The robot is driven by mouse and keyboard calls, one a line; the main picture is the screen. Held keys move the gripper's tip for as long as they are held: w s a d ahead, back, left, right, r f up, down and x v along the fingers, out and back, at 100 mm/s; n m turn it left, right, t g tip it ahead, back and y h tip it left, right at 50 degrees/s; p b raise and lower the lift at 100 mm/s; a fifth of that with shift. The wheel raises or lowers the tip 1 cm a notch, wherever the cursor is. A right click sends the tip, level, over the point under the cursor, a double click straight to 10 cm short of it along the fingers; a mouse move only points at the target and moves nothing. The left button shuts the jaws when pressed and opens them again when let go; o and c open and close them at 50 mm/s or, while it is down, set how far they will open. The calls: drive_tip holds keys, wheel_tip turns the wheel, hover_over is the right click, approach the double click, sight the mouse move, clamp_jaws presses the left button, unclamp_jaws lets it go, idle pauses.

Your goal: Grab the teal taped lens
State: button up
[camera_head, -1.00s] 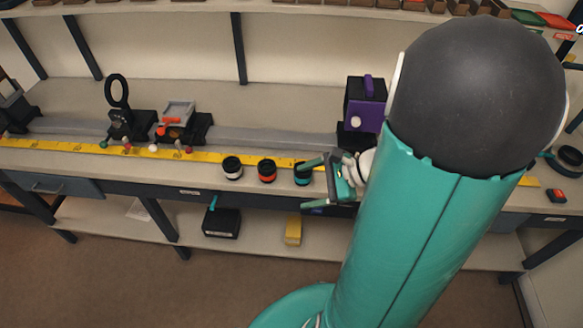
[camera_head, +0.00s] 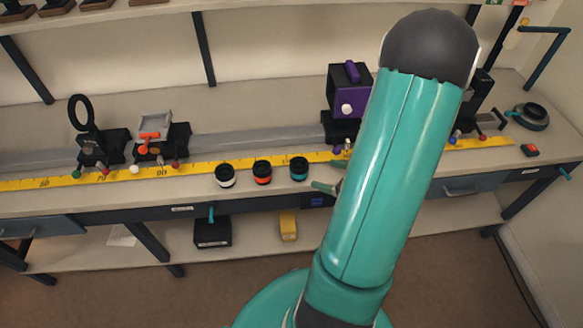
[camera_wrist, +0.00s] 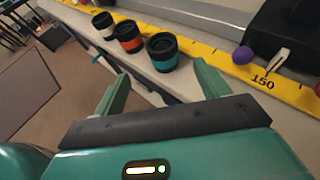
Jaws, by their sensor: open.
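The teal taped lens (camera_head: 299,168) is a short black cylinder with a teal band. It stands upright on the bench, the rightmost of three lenses in a row. In the wrist view the teal lens (camera_wrist: 162,54) is ahead of my gripper (camera_wrist: 157,88), just beyond the two teal fingers and between their lines. The fingers are apart with nothing between them. In the head view my gripper (camera_head: 328,178) is just right of the teal lens, mostly hidden behind my arm.
An orange-banded lens (camera_head: 262,173) and a white-banded lens (camera_head: 225,176) stand left of the teal one. A yellow ruler (camera_head: 205,166) runs behind them along a grey rail. A purple block (camera_head: 348,92) stands on a black mount behind right. The bench's front edge is close.

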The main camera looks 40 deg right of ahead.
sight(295, 165)
drive_tip(key=x, duration=1.3)
drive_tip(key=shift+w+d+f, duration=0.2)
drive_tip(key=c, duration=1.1)
drive_tip(key=shift+r, duration=0.1)
drive_tip(key=shift+c, duration=0.2)
